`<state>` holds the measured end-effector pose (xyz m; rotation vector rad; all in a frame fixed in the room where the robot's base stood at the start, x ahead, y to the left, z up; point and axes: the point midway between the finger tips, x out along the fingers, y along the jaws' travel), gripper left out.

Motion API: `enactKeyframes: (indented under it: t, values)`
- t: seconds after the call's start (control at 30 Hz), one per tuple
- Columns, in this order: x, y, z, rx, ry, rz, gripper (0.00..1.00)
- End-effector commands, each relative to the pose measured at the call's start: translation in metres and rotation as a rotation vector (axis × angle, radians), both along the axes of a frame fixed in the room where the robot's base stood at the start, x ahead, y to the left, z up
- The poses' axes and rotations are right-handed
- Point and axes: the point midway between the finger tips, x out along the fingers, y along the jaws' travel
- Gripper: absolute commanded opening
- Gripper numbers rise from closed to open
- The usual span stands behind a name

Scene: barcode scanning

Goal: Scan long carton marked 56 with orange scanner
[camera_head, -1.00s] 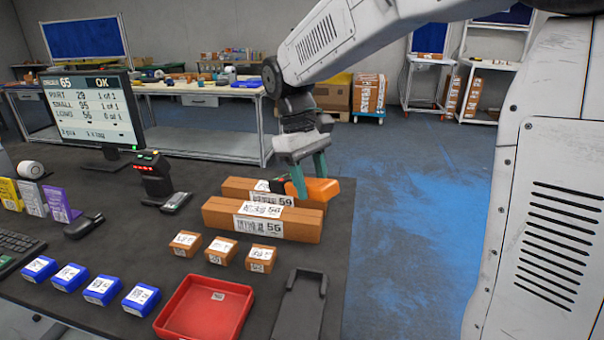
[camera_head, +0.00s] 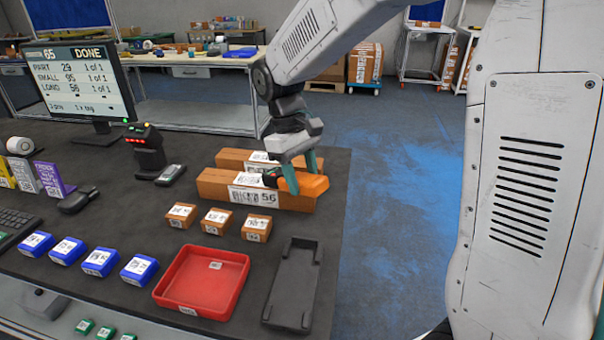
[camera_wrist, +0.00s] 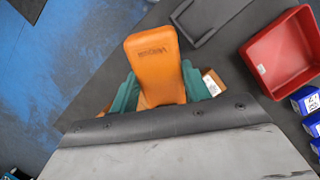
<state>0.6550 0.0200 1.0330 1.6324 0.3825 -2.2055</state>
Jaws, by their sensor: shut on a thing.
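My gripper (camera_head: 293,176) is shut on the orange scanner (camera_head: 308,186), which also fills the middle of the wrist view (camera_wrist: 155,70) between the teal fingers. The long carton marked 56 (camera_head: 215,187) lies on the dark table, the nearer of two long cartons. The scanner is at its right end, in front of part of it; I cannot tell whether they touch. The other long carton (camera_head: 231,157) lies behind it, its label partly hidden by my gripper. The monitor (camera_head: 77,75) reads DONE, with LONG 56 at 1 of 1.
Three small cartons (camera_head: 215,221) stand in front of the long cartons. A red tray (camera_head: 205,283) and an empty dark cradle (camera_head: 292,288) lie nearer. Several blue boxes (camera_head: 102,262) are at left. A black scanner in a stand (camera_head: 147,150) is behind. Floor is open at right.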

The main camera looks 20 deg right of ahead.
Motion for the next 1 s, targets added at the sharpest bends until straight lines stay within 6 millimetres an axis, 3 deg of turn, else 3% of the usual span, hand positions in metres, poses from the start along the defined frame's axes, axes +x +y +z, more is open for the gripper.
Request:
enactKeyframes:
  t: [0.13, 0.5, 0.6, 1.0]
  values:
    - [0.001, 0.0, 0.014, 0.001, -0.004, -0.001, 0.17]
    - [0.001, 0.0, 0.103, 0.001, -0.005, -0.002, 0.17]
    - [0.0, 0.0, 0.117, 0.001, -0.003, -0.001, 0.17]
    - [0.0, 0.0, 0.121, 0.0, -0.001, -0.001, 0.17]
